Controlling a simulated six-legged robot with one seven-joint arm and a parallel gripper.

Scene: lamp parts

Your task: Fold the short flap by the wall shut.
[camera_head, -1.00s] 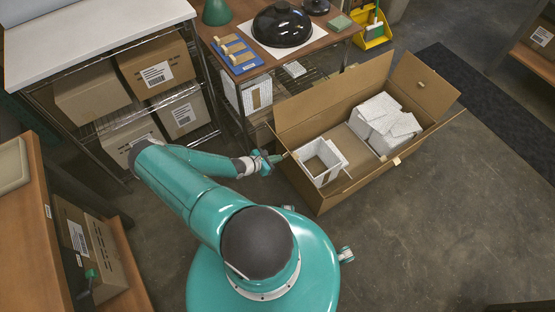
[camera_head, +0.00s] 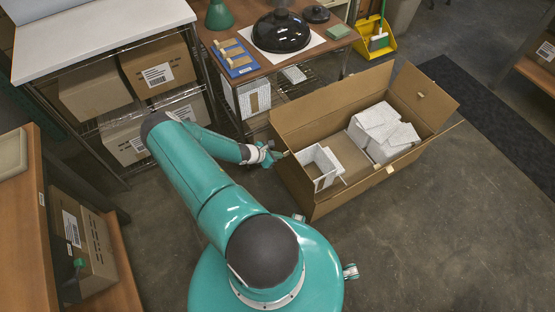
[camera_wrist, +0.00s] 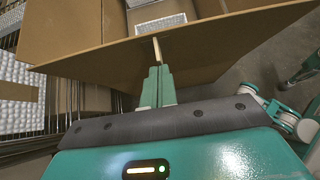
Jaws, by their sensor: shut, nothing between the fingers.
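The open cardboard box (camera_head: 345,196) stands on the floor at the right of my base. One short flap (camera_head: 421,97) stands up at its far right end. The flap at the end nearest my gripper is hard to make out in the head view. My gripper (camera_head: 280,154) is just outside that near left end, shut and empty. In the wrist view, the shut fingers (camera_wrist: 157,72) point at a brown cardboard panel (camera_wrist: 215,50) of the box, at a narrow pale edge on it. I cannot tell whether they touch.
White foam blocks (camera_head: 383,130) and a hollow white foam piece (camera_head: 319,165) are inside the box. A wooden table (camera_head: 262,62) with a black dome lamp shade (camera_head: 283,31) stands behind it. A wire shelf with cartons (camera_head: 160,75) is at left. Floor in front is clear.

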